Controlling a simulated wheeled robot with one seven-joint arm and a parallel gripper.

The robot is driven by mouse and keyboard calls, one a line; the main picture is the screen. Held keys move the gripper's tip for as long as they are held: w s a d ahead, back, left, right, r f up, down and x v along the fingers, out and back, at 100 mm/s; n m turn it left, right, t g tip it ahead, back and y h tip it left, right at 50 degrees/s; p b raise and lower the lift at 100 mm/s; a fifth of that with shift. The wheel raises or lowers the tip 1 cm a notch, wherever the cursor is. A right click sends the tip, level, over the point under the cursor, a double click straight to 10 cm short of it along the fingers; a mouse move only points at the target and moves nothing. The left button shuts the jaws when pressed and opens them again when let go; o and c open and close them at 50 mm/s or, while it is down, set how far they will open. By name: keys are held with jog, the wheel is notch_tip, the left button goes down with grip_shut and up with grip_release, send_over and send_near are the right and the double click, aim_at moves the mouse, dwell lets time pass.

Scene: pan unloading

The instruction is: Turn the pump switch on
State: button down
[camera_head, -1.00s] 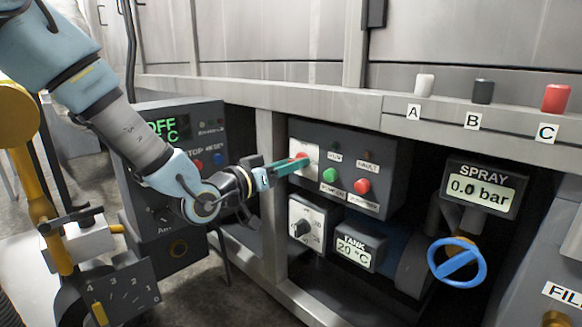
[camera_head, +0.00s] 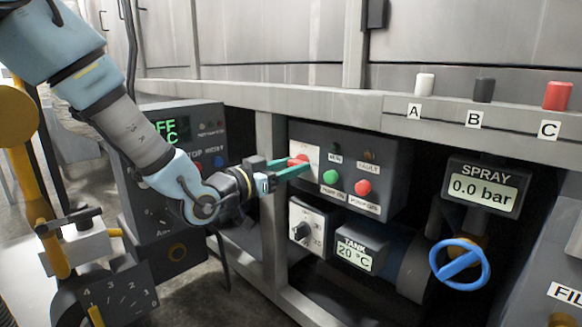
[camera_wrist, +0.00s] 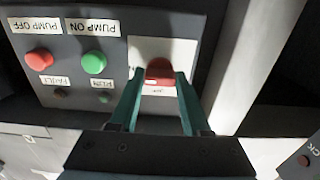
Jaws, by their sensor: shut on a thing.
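The dark grey pump panel (camera_head: 391,153) hangs under the steel ledge. It bears a green PUMP ON button (camera_head: 331,175), a red PUMP OFF button (camera_head: 362,187) and a red rotary switch (camera_wrist: 159,71) on a white plate (camera_wrist: 182,48). My gripper (camera_head: 299,164) has its two teal fingers on either side of this red switch and is shut on it. The wrist view shows the switch between the fingertips; they partly hide its sides. The green button (camera_wrist: 94,62) stands clear of the fingers, with the red button (camera_wrist: 38,57) beyond it. The RUN and FAULT lamps look dark.
Below the panel are a black selector knob (camera_head: 301,231) and a TANK display (camera_head: 354,253) reading 20 °C. A SPRAY display (camera_head: 484,188) reads 0.0 bar above a blue handwheel (camera_head: 459,262). A steel post (camera_head: 270,190) stands left of the panel.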

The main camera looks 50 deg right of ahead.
jog(key=shift+c, duration=1.8)
grip_release()
jog(key=a+p, duration=0.3)
jog(key=a, duration=0.8)
jog(key=shift+w, duration=0.3)
